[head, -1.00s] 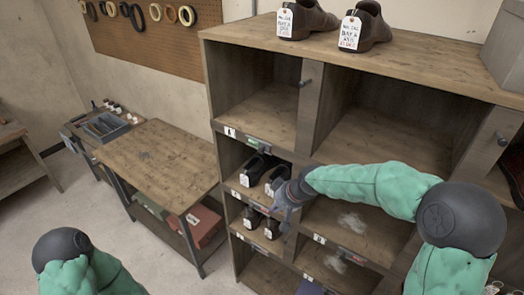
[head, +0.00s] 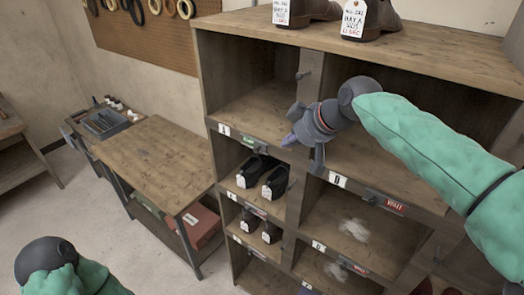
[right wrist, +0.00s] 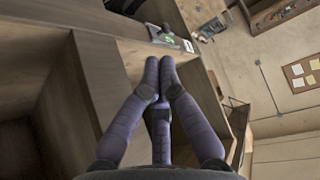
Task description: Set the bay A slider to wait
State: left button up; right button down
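The bay A slider (head: 249,142) sits on the shelf edge beside the white A label (head: 224,129). It shows a green face, its lettering too small to read; the dark handle is at its right end. The green face also shows in the right wrist view (right wrist: 168,38). My right gripper (head: 291,140) is just right of the slider, fingers pointing towards it. In the right wrist view its fingertips (right wrist: 160,62) come together with nothing between them, a little short of the slider. My left gripper is not in view; only part of my left arm shows.
The bay B slider (head: 386,203) shows a red WAIT face. Dark shoes (head: 262,175) with tags stand in the bay below the A slider. Tagged brown shoes (head: 300,11) stand on the cabinet top. A wooden bench (head: 150,155) is to the left.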

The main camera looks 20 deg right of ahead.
jog(key=shift+f, duration=0.1)
jog(key=p, duration=0.2)
send_near(263, 150)
jog(key=a+f, duration=0.1)
jog(key=f, duration=0.1)
jog(key=w+a+f, duration=0.1)
jog(key=a+f, duration=0.1)
jog(key=shift+w+a, duration=0.1)
jog(key=shift+a, duration=0.1)
jog(key=shift+w+a+f, duration=0.25)
jog(key=shift+w+f, duration=0.05)
jog(key=shift+w, duration=0.2)
jog(key=w+a, duration=0.1)
jog(key=w, duration=0.1)
jog(key=w+a+p, duration=0.1)
jog(key=w+a, duration=0.1)
jog(key=shift+w+a, duration=0.15)
jog(key=shift+a, duration=0.05)
